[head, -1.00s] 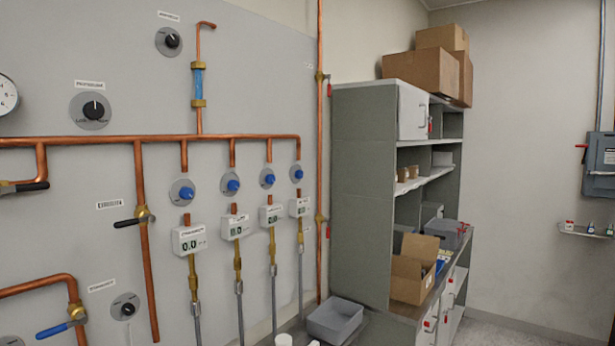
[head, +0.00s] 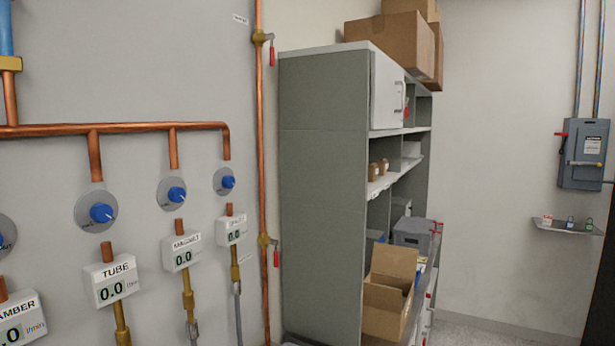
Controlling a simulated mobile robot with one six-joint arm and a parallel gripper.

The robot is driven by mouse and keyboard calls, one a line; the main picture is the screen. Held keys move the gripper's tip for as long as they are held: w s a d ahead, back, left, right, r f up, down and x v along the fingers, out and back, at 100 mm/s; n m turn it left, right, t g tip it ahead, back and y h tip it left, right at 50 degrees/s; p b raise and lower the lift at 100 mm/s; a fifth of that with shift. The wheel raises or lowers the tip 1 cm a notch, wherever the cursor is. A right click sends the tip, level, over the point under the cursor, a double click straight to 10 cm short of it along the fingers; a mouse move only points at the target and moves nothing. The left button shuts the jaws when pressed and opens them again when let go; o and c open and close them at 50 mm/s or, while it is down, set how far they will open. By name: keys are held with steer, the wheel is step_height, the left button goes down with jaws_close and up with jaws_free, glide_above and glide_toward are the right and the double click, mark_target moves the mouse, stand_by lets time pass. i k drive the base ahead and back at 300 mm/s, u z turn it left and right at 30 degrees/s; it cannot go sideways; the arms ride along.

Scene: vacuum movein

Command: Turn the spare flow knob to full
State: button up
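Blue flow knobs on round grey plates stand in a row on the grey wall panel. The rightmost knob (head: 228,182) sits above a white meter (head: 232,231) that reads about 0.0; its label is too small to read surely, so I cannot confirm it is the spare. To its left are the knob (head: 176,194) above the MAGNET meter (head: 182,249) and the knob (head: 102,213) above the TUBE meter (head: 112,281), both reading 0.0. A part-cut knob (head: 3,240) is at the left edge above the CHAMBER meter (head: 20,320). My gripper is not in view.
A copper pipe (head: 205,126) runs above the knobs. A vertical copper pipe (head: 262,180) with red-handled valves stands right of them. A grey shelf unit (head: 320,190) with cardboard boxes (head: 390,38) stands close beyond it. A grey electrical box (head: 583,153) hangs on the far wall.

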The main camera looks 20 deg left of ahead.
mark_target(228, 182)
steer(key=u, duration=0.1)
steer(key=i, duration=1.2)
steer(key=u, duration=0.85)
steer(key=k, duration=0.8)
steer(key=u, duration=0.1)
steer(key=i, duration=0.95)
steer(key=z, duration=0.1)
